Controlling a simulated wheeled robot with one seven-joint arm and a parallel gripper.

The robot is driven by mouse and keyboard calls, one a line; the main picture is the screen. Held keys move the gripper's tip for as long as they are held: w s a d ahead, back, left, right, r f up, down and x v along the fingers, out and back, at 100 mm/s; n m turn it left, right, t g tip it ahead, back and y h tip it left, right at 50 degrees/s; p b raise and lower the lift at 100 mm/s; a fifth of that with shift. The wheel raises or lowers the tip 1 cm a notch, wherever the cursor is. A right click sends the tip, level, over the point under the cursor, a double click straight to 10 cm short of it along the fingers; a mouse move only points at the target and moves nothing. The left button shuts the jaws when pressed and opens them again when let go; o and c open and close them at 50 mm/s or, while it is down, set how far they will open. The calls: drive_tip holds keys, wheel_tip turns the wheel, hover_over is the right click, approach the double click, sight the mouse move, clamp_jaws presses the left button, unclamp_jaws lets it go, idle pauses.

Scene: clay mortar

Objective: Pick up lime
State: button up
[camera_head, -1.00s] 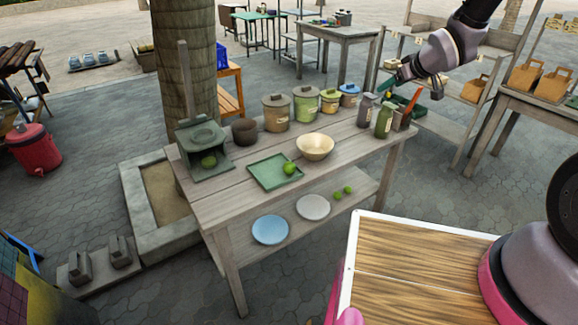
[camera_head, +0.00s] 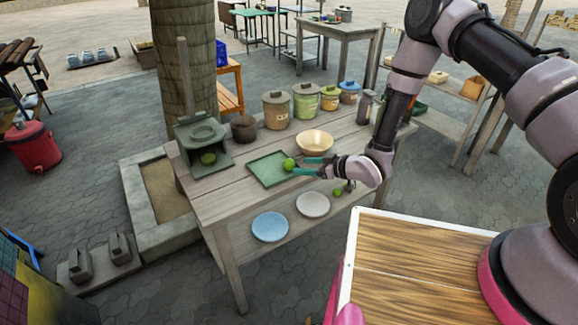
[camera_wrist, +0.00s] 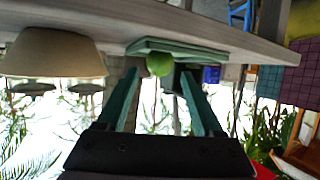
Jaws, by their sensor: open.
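A round green lime (camera_head: 289,164) sits at the right edge of a flat green tray (camera_head: 267,176) on the grey wooden table. My gripper (camera_head: 298,169) is open and reaches in from the right, low over the tabletop, with its green fingers at the lime. In the wrist view, which is upside down, the lime (camera_wrist: 159,65) shows between the tips of the open fingers; I cannot tell if they touch it. Another lime (camera_head: 208,158) lies in the grey press at the table's left end. A further lime (camera_head: 337,192) is on the lower shelf, partly beside my arm.
A cream bowl (camera_head: 314,142) stands close behind my gripper. Several lidded canisters (camera_head: 276,108) and a brown pot (camera_head: 244,128) line the back. A blue plate (camera_head: 270,227) and a white plate (camera_head: 313,204) are on the shelf below. The table's front left is clear.

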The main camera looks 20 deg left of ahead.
sight(294, 164)
drive_tip(key=x, duration=0.6)
drive_tip(key=shift+w+a, duration=0.15)
drive_tip(key=shift+a, duration=0.2)
clamp_jaws()
